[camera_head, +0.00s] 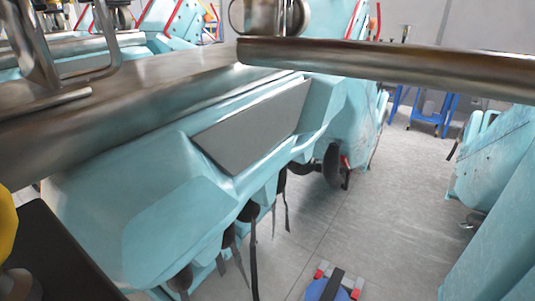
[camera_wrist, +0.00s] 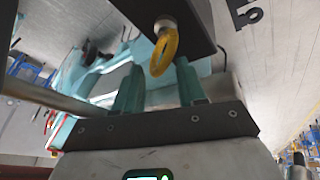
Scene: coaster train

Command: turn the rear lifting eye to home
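A yellow ring-shaped lifting eye (camera_wrist: 165,50) hangs on a metal shank from a dark plate (camera_wrist: 152,14) in the wrist view. Whether it is the rear eye I cannot tell. My gripper (camera_wrist: 157,68) has two teal fingers standing apart, one on each side of the ring's lower end in the picture. Gaps show between ring and fingers; I cannot tell their depth. A yellow curved piece (camera_head: 6,228) is cut off at the head view's left edge, beside a dark block (camera_head: 65,262). My gripper is not clear in the head view.
A teal coaster car (camera_head: 165,215) with a grey panel (camera_head: 258,125) fills the middle of the head view. A metal bar (camera_head: 400,66) crosses the upper right. Free grey floor (camera_head: 385,205) lies right of the car, before another teal structure (camera_head: 500,190). Blue stands (camera_head: 425,110) are behind.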

